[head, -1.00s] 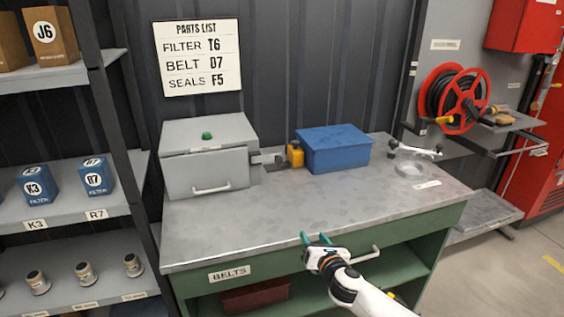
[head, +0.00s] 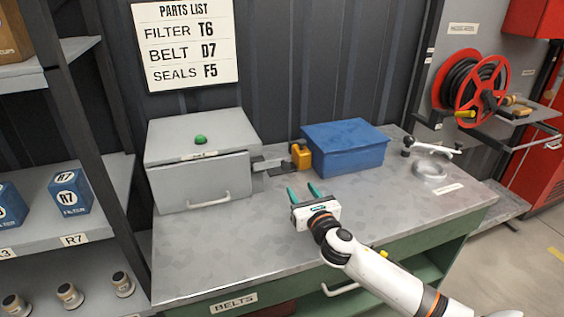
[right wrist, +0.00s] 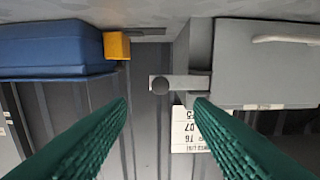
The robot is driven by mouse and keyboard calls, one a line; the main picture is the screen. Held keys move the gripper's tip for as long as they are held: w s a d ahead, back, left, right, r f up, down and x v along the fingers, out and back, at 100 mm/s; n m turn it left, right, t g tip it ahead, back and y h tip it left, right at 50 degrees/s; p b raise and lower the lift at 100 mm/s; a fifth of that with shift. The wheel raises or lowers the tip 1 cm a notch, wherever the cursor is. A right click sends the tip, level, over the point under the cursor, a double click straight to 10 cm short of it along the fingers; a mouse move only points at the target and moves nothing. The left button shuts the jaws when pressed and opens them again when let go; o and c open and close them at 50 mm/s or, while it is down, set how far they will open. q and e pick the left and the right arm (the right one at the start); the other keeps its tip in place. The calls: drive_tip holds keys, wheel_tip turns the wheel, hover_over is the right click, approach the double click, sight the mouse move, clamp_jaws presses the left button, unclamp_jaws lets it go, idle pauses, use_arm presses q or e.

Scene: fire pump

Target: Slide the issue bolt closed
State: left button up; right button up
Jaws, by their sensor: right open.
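The issue bolt (head: 272,163) is a short grey bar at the right side of the grey issue box (head: 200,183), pointing toward a yellow block (head: 301,155). In the right wrist view, which is upside down, the bolt (right wrist: 185,82) carries a round dark knob (right wrist: 160,85), and a gap shows between its end and the yellow block (right wrist: 117,46). My right gripper (head: 302,187) is open and empty over the bench, in front of the yellow block and apart from the bolt. Its green fingers (right wrist: 160,105) spread either side of the knob in the picture. My left gripper is not in view.
A blue box (head: 345,150) stands right of the yellow block, close to it. The front of the metal bench (head: 220,245) is clear. A shelf (head: 95,205) stands at left.

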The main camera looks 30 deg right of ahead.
sight(287, 167)
drive_tip(key=x, duration=1)
drive_tip(key=shift+a+r+p, duration=0.1)
drive_tip(key=shift+r+p, duration=0.1)
drive_tip(key=shift+p, duration=0.15)
drive_tip(key=shift+w, duration=0.45)
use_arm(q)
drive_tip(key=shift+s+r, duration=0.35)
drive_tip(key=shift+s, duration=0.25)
use_arm(e)
drive_tip(key=shift+w, duration=0.15)
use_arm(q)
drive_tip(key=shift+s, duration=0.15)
use_arm(e)
drive_tip(key=shift+c, duration=0.2)
drive_tip(key=c, duration=0.3)
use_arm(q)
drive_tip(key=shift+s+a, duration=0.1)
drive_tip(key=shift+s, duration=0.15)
use_arm(e)
clamp_jaws()
